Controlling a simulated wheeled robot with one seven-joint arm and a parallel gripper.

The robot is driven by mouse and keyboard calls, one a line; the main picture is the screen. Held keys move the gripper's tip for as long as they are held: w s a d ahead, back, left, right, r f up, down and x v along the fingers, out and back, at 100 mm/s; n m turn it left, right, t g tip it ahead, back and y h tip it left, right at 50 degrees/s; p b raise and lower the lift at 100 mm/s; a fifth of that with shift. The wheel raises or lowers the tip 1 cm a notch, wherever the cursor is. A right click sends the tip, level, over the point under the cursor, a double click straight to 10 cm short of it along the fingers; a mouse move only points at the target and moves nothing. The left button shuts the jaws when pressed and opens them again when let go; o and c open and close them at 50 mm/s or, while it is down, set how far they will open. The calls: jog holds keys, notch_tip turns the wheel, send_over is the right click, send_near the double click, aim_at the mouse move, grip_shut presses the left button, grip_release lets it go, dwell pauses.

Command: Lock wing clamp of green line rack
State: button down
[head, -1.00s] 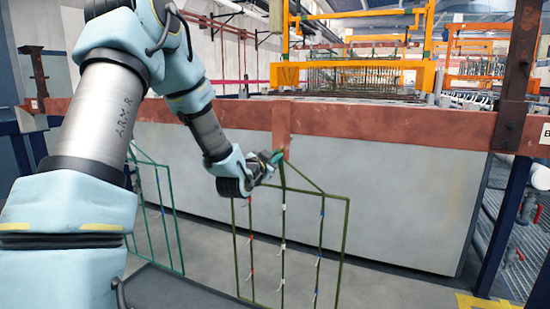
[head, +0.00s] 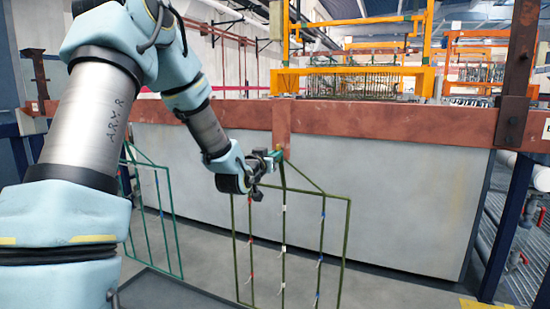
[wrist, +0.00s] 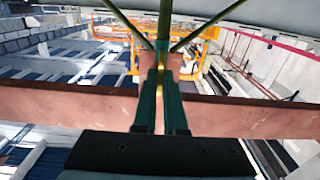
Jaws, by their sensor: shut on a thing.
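An olive-green wire rack (head: 347,235) hangs upright in front of the red-brown rail (head: 400,138), with small white, red and blue pieces along its wires. My gripper (head: 278,156) is at the top of this rack, against the rail. In the wrist view, my two dark green fingers (wrist: 160,90) are closed together around something small at the rack's top, where the green wires (wrist: 187,38) meet. A little brass colour shows between the fingertips, probably the wing clamp (wrist: 160,64). Its wings and its angle are mostly hidden by the fingers.
A teal rack (head: 160,220) hangs to the left, partly behind my arm. A large grey tank wall (head: 400,210) stands behind the racks. Orange frames (head: 350,80) stand further back. A dark post (head: 515,90) and blue supports close the right side. Floor in front is open.

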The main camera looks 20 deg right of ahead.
dwell(0.4)
jog(key=c, duration=1)
grip_release()
jog(key=b+v, duration=0.1)
jog(key=v, duration=1)
jog(key=shift+b, duration=0.4)
jog(key=shift+w, duration=0.1)
